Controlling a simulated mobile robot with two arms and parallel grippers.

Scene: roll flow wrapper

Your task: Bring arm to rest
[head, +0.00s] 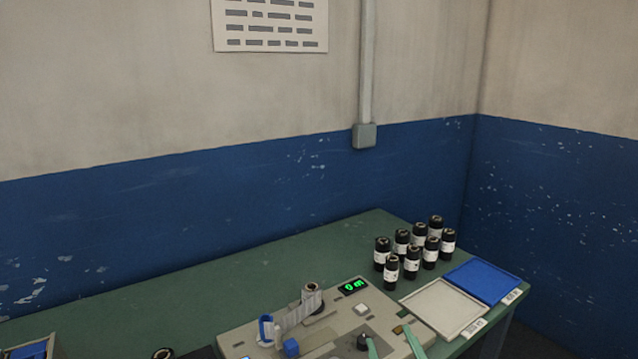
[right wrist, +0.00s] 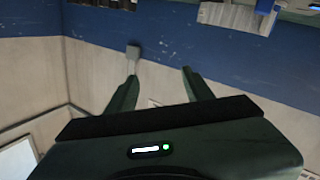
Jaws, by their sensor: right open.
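My right gripper (head: 393,345) shows at the bottom edge of the head view, its two green fingers apart with nothing between them. It is in front of the beige wrapper machine (head: 240,340). In the right wrist view my right gripper (right wrist: 160,78) is also open and empty, with wall behind its fingertips. The machine carries an upright roll (head: 311,298) with a strip of pale film, blue parts (head: 290,347) and a green-lit display (head: 353,286). My left gripper is not in view.
Several black canisters with white labels (head: 412,260) stand on the green table (head: 180,290) at the back right. A cream tray (head: 440,305) and a blue tray (head: 485,278) lie beside them. The table's back left is clear. The wall bears a conduit box (head: 364,136).

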